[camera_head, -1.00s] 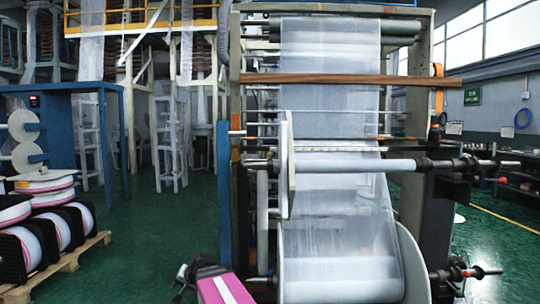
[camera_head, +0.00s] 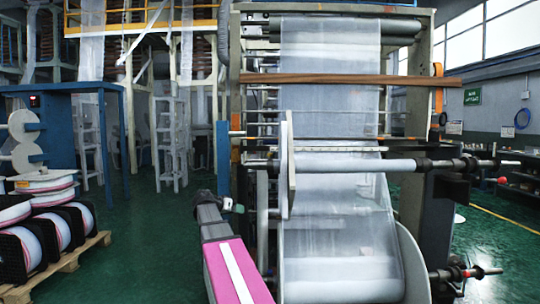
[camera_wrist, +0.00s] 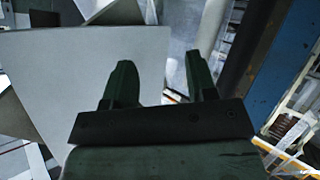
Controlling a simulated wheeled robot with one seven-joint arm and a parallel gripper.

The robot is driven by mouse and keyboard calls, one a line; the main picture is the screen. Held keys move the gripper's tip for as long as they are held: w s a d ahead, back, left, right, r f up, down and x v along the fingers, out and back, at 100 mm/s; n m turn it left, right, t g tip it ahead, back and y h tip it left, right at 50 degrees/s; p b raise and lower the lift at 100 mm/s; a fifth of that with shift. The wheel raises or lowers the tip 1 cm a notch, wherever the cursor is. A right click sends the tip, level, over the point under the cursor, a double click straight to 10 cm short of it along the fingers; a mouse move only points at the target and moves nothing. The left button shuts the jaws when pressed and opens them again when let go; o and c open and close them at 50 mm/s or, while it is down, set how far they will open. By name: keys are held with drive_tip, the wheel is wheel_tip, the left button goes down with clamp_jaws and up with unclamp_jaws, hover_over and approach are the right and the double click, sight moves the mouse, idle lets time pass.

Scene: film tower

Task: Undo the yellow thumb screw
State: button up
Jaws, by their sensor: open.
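I cannot make out a yellow thumb screw in either view. My gripper (camera_wrist: 158,62) is open in the wrist view, its two dark green fingers apart with nothing between them. A pale flat plate (camera_wrist: 60,85) lies behind the left finger. In the head view my pink and grey arm reaches up from the bottom, and its end is beside the lower left of the film winding machine (camera_head: 223,150). The fingers are too small to tell apart there. A white upright plate (camera_head: 287,165) stands at the left end of the machine's upper roller (camera_head: 350,166).
Clear film (camera_head: 330,60) runs down the machine to a large lower roll (camera_head: 345,270). A roller shaft (camera_head: 480,163) sticks out on the right. A wooden pallet (camera_head: 75,257) with reels stands at the left. The green floor (camera_head: 150,250) between is free.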

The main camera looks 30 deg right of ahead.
drive_tip(key=w+d+r+m+h, duration=0.2)
drive_tip(key=d+r+m+h, duration=0.15)
drive_tip(key=r, duration=0.75)
drive_tip(key=m+g+h, duration=0.2)
drive_tip(key=m, duration=0.1)
approach(270, 156)
drive_tip(key=w+r, duration=0.1)
drive_tip(key=d, duration=1)
drive_tip(key=shift+w+d, duration=0.2)
drive_tip(key=shift+d, duration=0.15)
drive_tip(key=c, duration=0.9)
